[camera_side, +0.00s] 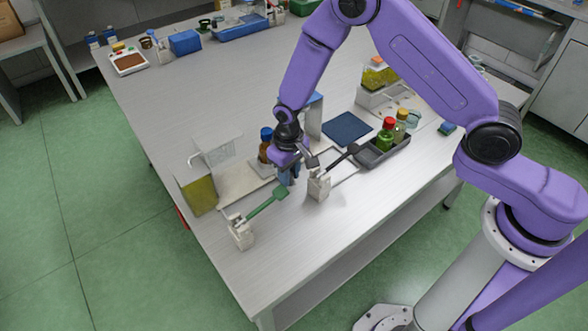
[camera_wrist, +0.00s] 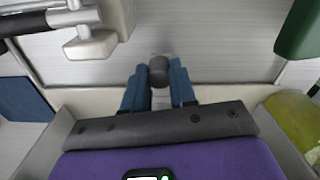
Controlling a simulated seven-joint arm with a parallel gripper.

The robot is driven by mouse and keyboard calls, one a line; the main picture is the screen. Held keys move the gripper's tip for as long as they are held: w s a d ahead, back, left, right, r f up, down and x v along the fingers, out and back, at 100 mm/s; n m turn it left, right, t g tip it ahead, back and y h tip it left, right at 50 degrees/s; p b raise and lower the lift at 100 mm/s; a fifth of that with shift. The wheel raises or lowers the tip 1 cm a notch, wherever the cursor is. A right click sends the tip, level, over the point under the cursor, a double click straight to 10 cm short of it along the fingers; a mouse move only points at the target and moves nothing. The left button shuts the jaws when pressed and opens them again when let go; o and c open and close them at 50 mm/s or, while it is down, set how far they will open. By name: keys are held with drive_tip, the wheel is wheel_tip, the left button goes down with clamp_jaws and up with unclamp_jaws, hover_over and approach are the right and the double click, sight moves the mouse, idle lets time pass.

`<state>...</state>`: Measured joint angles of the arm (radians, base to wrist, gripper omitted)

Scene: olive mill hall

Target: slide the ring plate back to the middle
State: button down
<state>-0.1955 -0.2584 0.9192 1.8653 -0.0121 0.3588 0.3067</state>
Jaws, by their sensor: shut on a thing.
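My gripper (camera_side: 288,176) is low over the pale fixture on the bench, between two levers. In the wrist view its blue fingers (camera_wrist: 159,90) are closed on a short dark grey knob (camera_wrist: 158,70). The ring plate cannot be made out clearly; a pale plate (camera_side: 259,169) beside the gripper, under a brown bottle with a blue cap (camera_side: 265,146), may be it. My gripper hides part of this area, and the ring itself does not show.
A green-handled lever (camera_side: 262,206) and a black-handled lever (camera_side: 338,166) stand close on either side. A yellow-green container (camera_side: 200,194) is at left. A dark tray (camera_side: 378,156) with bottles and a dark blue mat (camera_side: 346,127) lie right. The front bench is clear.

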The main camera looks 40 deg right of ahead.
drive_tip(key=c, duration=0.9)
unclamp_jaws()
drive_tip(key=shift+r, duration=0.1)
wheel_tip(320, 180, up, 17)
drive_tip(key=shift+r, duration=0.15)
